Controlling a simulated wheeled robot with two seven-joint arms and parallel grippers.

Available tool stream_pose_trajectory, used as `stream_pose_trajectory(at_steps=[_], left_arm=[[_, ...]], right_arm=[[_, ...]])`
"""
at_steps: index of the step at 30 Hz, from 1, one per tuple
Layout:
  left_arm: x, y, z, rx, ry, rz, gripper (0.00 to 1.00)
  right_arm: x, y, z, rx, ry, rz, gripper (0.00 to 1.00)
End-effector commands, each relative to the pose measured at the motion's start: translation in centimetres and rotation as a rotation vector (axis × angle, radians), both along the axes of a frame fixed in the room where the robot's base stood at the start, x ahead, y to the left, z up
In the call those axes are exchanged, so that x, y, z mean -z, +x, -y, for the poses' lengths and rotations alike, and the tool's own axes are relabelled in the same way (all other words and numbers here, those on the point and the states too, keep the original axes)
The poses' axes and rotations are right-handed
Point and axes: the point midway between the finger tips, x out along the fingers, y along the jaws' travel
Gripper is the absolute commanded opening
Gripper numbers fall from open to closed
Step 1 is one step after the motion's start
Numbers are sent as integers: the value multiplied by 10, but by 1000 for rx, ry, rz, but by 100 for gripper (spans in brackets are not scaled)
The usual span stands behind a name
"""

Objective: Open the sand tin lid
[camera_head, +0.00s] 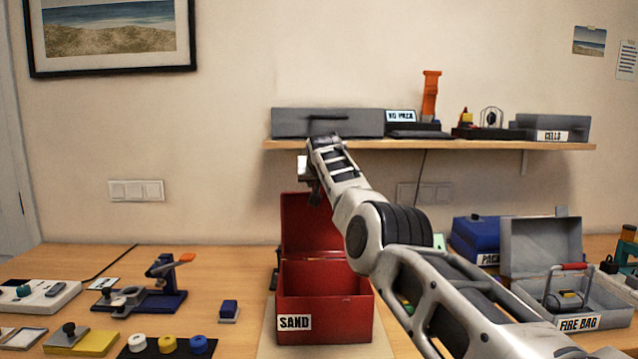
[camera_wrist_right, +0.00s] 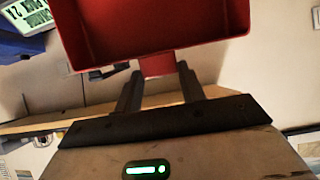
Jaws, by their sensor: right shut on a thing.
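The red sand tin (camera_head: 330,312), labelled SAND, stands on the table at the centre of the head view. Its red lid (camera_head: 300,235) stands raised, roughly upright, at the back of the tin. My right arm reaches in from the right, with its gripper (camera_head: 314,198) at the lid's top edge. In the right wrist view the gripper fingers (camera_wrist_right: 158,76) are shut on a small red tab of the lid (camera_wrist_right: 150,30). The arm hides the lid's right part. My left gripper is in neither view.
A wall shelf (camera_head: 430,146) with grey bins is behind the lid. A grey fire bag box (camera_head: 590,295) stands open at the right, near a blue case (camera_head: 475,238). Left of the tin are a small blue block (camera_head: 229,310) and a blue stand (camera_head: 150,298).

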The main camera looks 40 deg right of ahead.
Motion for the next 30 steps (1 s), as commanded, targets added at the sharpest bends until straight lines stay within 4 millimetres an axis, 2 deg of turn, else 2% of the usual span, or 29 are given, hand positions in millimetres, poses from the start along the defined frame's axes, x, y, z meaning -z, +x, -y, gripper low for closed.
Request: stream_pose_trajectory(at_steps=[1, 3, 4, 6, 14, 20, 25, 30], left_arm=[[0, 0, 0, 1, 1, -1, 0], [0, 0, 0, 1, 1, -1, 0], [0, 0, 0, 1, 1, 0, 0], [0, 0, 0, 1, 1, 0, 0], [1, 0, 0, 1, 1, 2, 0], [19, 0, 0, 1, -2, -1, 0], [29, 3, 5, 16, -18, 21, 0], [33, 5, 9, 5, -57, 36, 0]], right_arm=[[-6, 0, 1, 1, -6, 11, 0], [-6, 0, 1, 1, -6, 11, 0], [-6, 0, 1, 1, -5, 10, 48], [-5, 0, 1, 1, -5, 9, 62], [-2, 0, 0, 1, -2, 4, 62], [-1, -5, -4, 3, -3, 5, 62], [-5, -18, -14, 1, -2, 8, 62], [-24, -39, -30, 0, -3, 9, 62]])
